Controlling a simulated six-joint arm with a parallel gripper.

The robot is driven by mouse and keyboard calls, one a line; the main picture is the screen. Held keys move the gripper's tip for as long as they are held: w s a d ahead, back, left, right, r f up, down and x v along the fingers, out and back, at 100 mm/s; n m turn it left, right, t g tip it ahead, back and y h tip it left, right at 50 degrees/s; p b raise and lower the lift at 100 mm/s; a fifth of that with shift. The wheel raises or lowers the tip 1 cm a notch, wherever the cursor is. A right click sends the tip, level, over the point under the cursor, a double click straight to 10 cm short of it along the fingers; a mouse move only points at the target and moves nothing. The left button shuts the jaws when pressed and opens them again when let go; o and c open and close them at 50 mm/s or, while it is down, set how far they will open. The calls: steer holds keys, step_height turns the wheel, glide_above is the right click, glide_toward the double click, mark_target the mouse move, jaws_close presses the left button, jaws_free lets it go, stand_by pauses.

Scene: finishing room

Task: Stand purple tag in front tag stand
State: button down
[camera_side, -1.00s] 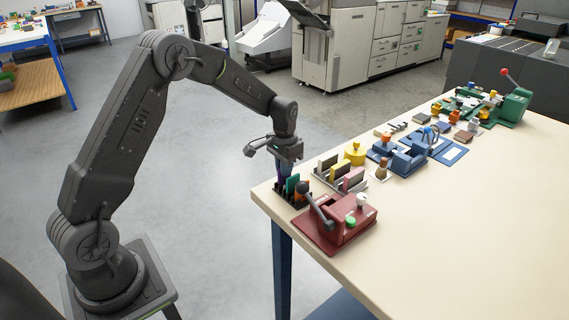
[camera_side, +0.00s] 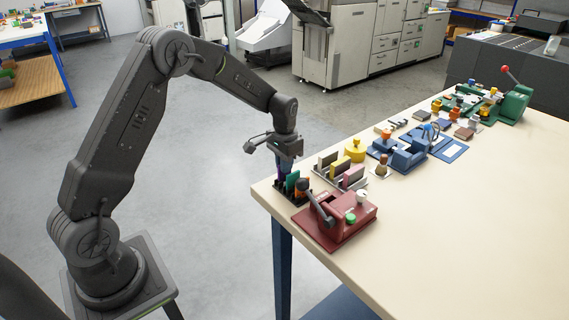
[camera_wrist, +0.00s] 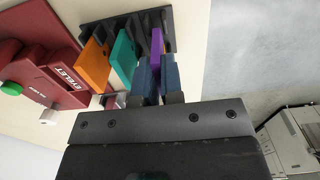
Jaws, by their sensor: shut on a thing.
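My gripper (camera_wrist: 158,76) is shut on the purple tag (camera_wrist: 156,46), which stands between its blue-grey fingers in the wrist view. In the side view my gripper (camera_side: 284,172) points down over the near left corner of the table. The purple tag is at the dark slotted stand (camera_wrist: 168,18), beside a teal tag (camera_wrist: 123,52) and an orange tag (camera_wrist: 92,64) that stand in it. I cannot tell whether its lower edge sits in a slot. A second stand (camera_side: 352,187) behind it holds yellow and pink tags.
A dark red eyelet press (camera_side: 335,222) with a lever stands close beside the dark stand. A yellow round pot (camera_side: 355,152) and blue tools (camera_side: 408,158) lie farther back. The right part of the table (camera_side: 480,230) is clear.

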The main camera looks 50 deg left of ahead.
steer(key=shift+f, duration=0.6)
steer(key=c, duration=1.5)
jaws_free()
steer(key=shift+c, duration=0.2)
steer(key=shift+r, duration=5.5)
steer(key=shift+r, duration=0.1)
